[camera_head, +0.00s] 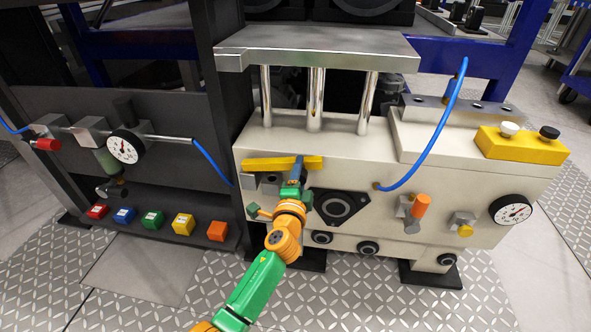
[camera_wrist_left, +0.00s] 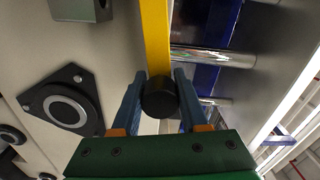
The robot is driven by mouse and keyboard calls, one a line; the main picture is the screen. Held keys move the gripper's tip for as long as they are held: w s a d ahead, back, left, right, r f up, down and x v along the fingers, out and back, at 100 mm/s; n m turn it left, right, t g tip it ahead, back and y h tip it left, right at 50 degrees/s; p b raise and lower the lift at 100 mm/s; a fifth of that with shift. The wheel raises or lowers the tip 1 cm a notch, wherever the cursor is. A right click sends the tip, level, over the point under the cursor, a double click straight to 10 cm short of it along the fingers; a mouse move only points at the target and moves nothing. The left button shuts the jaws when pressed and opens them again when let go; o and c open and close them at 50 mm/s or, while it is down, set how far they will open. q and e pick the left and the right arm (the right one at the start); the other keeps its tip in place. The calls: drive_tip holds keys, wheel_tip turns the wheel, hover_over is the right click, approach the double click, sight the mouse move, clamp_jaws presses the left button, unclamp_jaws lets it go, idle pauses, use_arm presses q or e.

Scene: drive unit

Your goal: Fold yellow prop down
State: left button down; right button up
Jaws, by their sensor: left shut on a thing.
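The yellow prop (camera_head: 268,164) is a flat bar lying about level along the upper front of the beige drive unit (camera_head: 345,160), below the raised metal plate (camera_head: 320,42). My left gripper (camera_head: 298,164) reaches up to the bar's right part from the front. In the left wrist view the yellow prop (camera_wrist_left: 155,35) runs away from the gripper, with a round black knob (camera_wrist_left: 159,97) at its near end. The blue fingers of my left gripper (camera_wrist_left: 158,100) close around this knob. My right gripper is in neither view.
Shiny posts (camera_head: 315,100) carry the plate. A blue hose (camera_head: 428,135) arches to the right. An orange-handled valve (camera_head: 420,206) and a gauge (camera_head: 510,210) stick out from the front. The patterned metal floor (camera_head: 350,300) in front is clear.

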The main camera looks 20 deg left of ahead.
use_arm(q)
wheel_tip(320, 180, down, 2)
drive_tip(key=shift+d+f+m+b, duration=0.1)
drive_tip(key=shift+m+b, duration=0.55)
drive_tip(key=shift+m, duration=0.15)
drive_tip(key=shift+f+m, duration=0.4)
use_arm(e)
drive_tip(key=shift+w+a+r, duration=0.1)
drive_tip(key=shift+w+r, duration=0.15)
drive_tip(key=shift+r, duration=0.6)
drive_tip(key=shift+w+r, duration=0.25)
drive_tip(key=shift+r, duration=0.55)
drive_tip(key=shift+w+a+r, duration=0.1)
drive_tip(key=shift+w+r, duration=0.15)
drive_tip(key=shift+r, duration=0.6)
use_arm(q)
drive_tip(key=shift+c, duration=2.2)
unclamp_jaws()
drive_tip(key=shift+f, duration=0.15)
drive_tip(key=shift+s+r, duration=0.1)
drive_tip(key=shift+r, duration=0.1)
drive_tip(key=p+v, duration=0.1)
drive_tip(key=v, duration=0.6)
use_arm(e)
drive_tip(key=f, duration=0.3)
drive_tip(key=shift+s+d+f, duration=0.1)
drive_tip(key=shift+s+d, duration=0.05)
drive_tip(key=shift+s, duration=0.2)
